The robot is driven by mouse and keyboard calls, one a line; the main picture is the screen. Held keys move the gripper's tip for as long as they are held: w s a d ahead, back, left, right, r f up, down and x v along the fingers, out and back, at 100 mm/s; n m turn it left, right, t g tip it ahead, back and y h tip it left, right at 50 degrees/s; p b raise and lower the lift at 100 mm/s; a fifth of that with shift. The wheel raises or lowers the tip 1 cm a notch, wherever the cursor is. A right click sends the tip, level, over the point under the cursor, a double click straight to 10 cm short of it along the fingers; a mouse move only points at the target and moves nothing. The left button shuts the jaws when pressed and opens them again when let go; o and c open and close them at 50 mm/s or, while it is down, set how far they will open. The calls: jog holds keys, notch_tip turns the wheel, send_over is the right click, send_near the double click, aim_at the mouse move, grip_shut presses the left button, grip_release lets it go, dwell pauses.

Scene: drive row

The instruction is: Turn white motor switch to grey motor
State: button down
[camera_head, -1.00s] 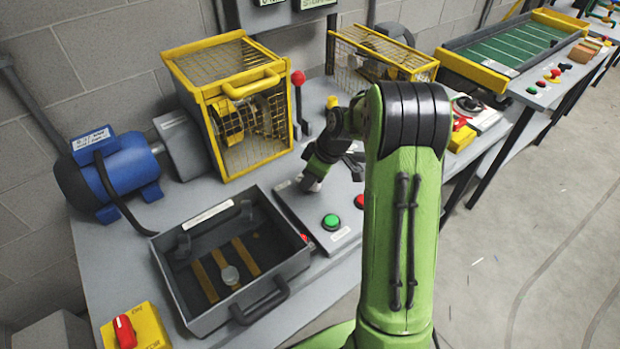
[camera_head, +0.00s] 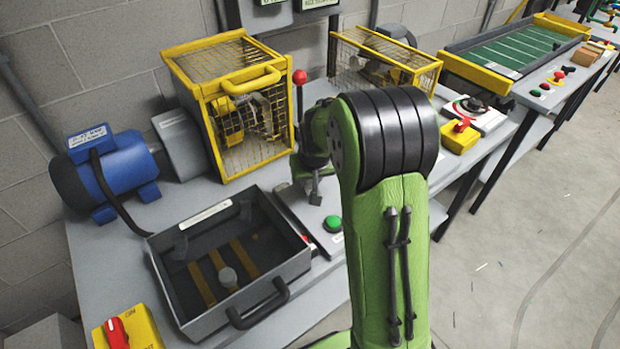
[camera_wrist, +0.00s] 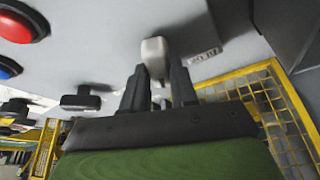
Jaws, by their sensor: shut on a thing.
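In the wrist view, the white switch (camera_wrist: 155,58) is a pale knob on a grey panel, with a small label (camera_wrist: 204,56) to its right. My gripper (camera_wrist: 157,78) has its two dark fingers shut on this knob from both sides. In the head view, my gripper (camera_head: 314,190) is low over the grey control panel, and the white switch is hidden there. A grey motor (camera_head: 392,36) stands behind the right yellow cage, partly covered. A blue motor (camera_head: 106,174) stands at the left end of the table.
A yellow cage (camera_head: 216,135) and a red-knobbed lever (camera_head: 299,100) stand behind the panel. A green button (camera_head: 333,223) is close to my gripper. A dark open tray (camera_head: 182,248) lies front left. A yellow box (camera_head: 150,335) with a red switch (camera_head: 117,332) sits nearest.

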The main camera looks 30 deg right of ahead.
jog(key=shift+a+m+g+h, duration=0.1)
jog(key=shift+m+g+h, duration=0.45)
jog(key=shift+m, duration=1.65)
jog(key=shift+h, duration=0.25)
jog(key=c, duration=0.9)
grip_release()
jog(key=p+v, duration=0.2)
jog(key=v, duration=0.6)
jog(key=p+v, duration=0.2)
jog(key=v, duration=0.5)
jog(key=shift+s+r, duration=0.3)
jog(key=shift+s, duration=0.05)
